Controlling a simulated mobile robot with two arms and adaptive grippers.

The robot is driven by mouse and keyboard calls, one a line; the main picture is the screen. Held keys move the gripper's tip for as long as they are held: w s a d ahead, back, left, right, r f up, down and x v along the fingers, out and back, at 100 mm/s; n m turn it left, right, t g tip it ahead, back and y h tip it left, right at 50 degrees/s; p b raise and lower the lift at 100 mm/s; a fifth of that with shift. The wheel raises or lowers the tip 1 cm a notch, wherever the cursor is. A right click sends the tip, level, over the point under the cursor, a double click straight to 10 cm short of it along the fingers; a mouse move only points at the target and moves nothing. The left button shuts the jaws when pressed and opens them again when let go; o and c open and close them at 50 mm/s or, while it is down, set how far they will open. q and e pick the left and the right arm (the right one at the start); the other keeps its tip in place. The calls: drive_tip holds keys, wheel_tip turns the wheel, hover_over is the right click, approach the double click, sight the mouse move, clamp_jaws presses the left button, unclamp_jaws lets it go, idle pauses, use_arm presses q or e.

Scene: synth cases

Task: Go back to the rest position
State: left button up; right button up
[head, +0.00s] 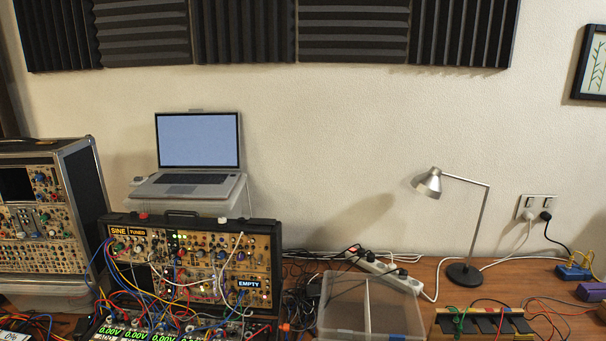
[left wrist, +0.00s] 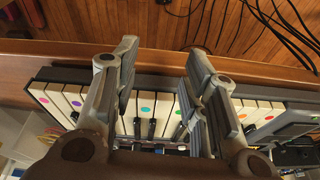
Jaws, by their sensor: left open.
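My left gripper (left wrist: 163,62) shows in the left wrist view. Its two fingers are spread apart with nothing between them. A keyboard (left wrist: 258,105) with white and black keys and coloured dots lies behind the fingers in that view. I cannot tell whether the fingers touch the keys. Neither of my grippers shows in the head view.
A modular synth case (head: 262,240) with patch cables, a laptop (head: 198,140) on a clear stand, an open clear plastic box (head: 367,305) and a desk lamp (head: 465,272) crowd the table. Cables (left wrist: 278,22) lie over the wooden floor beyond the table edge (left wrist: 60,52).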

use_arm(q)
drive_tip(key=s+f+g+b, duration=0.1)
drive_tip(key=s+f, duration=0.2)
drive_tip(key=f, duration=0.8)
drive_tip(key=s+f, duration=0.3)
drive_tip(key=f, duration=0.9)
drive_tip(key=s+a+f+g+b, duration=0.1)
drive_tip(key=s+a+f, duration=0.2)
drive_tip(key=s+f, duration=0.9)
drive_tip(key=shift+s, duration=1.05)
drive_tip(key=shift+a+f, duration=0.1)
